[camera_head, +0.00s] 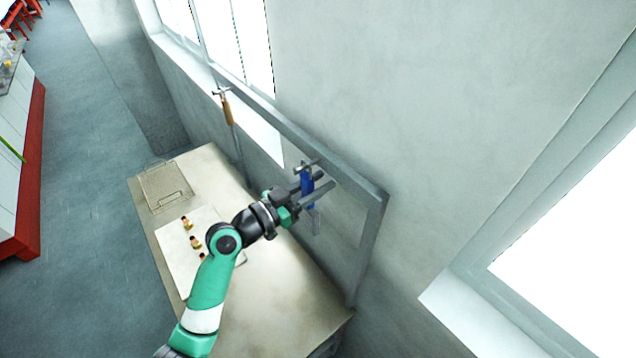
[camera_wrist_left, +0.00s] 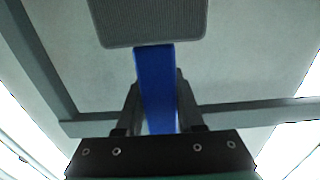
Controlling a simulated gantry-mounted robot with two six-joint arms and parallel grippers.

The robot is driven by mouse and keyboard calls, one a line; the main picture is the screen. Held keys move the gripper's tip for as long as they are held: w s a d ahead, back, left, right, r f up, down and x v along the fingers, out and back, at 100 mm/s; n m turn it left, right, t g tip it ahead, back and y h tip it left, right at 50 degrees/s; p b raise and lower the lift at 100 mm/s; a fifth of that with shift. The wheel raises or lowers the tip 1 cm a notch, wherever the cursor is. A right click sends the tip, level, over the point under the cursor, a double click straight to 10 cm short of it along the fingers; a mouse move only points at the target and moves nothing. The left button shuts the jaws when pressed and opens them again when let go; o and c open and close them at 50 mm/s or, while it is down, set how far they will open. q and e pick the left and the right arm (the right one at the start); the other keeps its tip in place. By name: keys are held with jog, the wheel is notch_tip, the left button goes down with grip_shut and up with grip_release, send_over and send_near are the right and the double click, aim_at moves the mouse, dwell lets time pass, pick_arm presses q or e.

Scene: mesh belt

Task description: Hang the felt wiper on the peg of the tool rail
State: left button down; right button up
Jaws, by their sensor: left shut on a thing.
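The felt wiper has a blue handle (camera_head: 307,181) and a grey pad (camera_head: 315,220) hanging below it. My left gripper (camera_head: 318,184) is shut on the blue handle, in front of the tool rail (camera_head: 285,128). In the left wrist view the blue handle (camera_wrist_left: 156,85) runs between the two fingers, and the grey felt pad (camera_wrist_left: 150,20) is beyond them. A metal peg (camera_head: 307,166) of the rail is right at the handle's top end. I cannot tell whether the handle is on the peg or only close to it. My right gripper is not in view.
A tool with a brown handle (camera_head: 227,110) hangs on another peg further left. The bench (camera_head: 275,285) below carries a wire-handled tray (camera_head: 163,186) and a pale board (camera_head: 177,240) with several small brass parts. The wall is close behind the rail.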

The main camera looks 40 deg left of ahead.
pick_arm(q)
jog(key=shift+c, duration=2.2)
grip_release()
jog(key=s, duration=0.1)
jog(key=s+b, duration=0.1)
jog(key=s, duration=0.1)
jog(key=s+a, duration=0.1)
jog(key=s, duration=0.1)
jog(key=shift+s+f, duration=0.15)
jog(key=shift+s, duration=0.05)
jog(key=p, duration=0.4)
send_near(303, 193)
jog(key=shift+w+d+r, duration=0.15)
jog(key=shift+w, duration=0.4)
jog(key=shift+w+d+r, duration=0.15)
jog(key=shift+w, duration=0.4)
